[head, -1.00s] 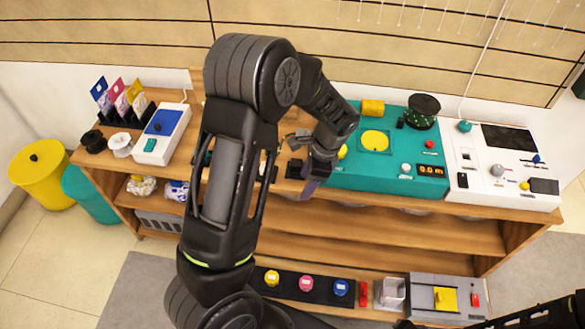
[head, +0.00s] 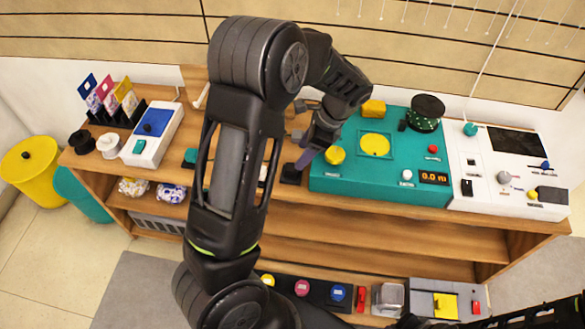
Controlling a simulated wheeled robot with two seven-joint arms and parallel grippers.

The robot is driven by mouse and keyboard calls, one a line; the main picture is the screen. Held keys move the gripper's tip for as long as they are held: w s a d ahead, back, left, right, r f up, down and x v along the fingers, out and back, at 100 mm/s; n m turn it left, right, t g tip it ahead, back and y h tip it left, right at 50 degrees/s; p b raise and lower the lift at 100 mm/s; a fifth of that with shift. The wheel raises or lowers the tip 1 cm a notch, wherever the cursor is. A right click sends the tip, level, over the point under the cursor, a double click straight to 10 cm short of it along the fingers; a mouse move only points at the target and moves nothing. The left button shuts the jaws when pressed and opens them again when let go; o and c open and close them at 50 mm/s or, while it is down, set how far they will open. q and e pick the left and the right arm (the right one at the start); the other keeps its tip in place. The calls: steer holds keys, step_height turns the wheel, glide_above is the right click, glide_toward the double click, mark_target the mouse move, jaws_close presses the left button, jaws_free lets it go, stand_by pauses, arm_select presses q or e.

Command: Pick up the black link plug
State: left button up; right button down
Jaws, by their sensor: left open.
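A small black block (head: 291,174), which looks like the black link plug, sits on the wooden counter just left of the teal machine. I cannot be sure of its identity at this size. My left gripper (head: 305,158) reaches down from above, its purple-grey fingertips just above and right of the block. It is open, and I see nothing held in it. Whether the fingers touch the block is not clear. My left arm hides part of the counter to the left. Dark parts of my right arm show at the bottom right edge; its jaws cannot be made out.
The teal machine (head: 330,183) with a yellow knob (head: 335,155) stands close right of the gripper. A white panel box (head: 500,205) is farther right. A blue-topped white device (head: 140,152), black and white spools and a card rack stand left. The lower shelf holds colored buttons.

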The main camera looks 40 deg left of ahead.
mark_target(291, 171)
arm_select(q)
steer(key=shift+x, duration=1.35)
steer(key=shift+x, duration=2.6)
steer(key=shift+w, duration=0.2)
jaws_close()
